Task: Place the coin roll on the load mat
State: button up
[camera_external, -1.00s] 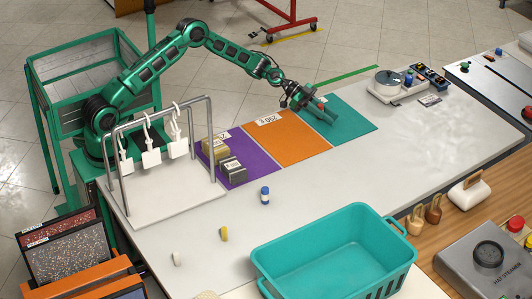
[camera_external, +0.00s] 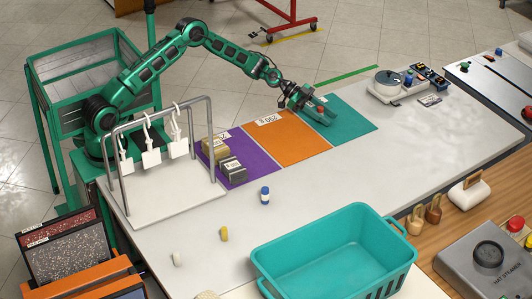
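Three mats lie side by side on the counter: a purple one (camera_external: 236,177), an orange one (camera_external: 290,140) with a white label card, and a teal one (camera_external: 349,122). I cannot read which is the load mat. My gripper (camera_external: 322,113) is low over the left part of the teal mat, pointing right and down. A small reddish patch shows at its fingers; I cannot tell if it is a coin roll or part of the gripper. Finger opening is too small to judge. Small blue (camera_external: 265,196), yellow (camera_external: 224,234) and white (camera_external: 176,259) cylinders stand on the counter.
Boxes (camera_external: 232,170) with labels sit on the purple mat. A hanger rack (camera_external: 208,140) stands to its left. A teal basket (camera_external: 330,262) is at the front. A round device (camera_external: 387,82) sits at the far right.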

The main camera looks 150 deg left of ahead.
jog(key=v, duration=1.1)
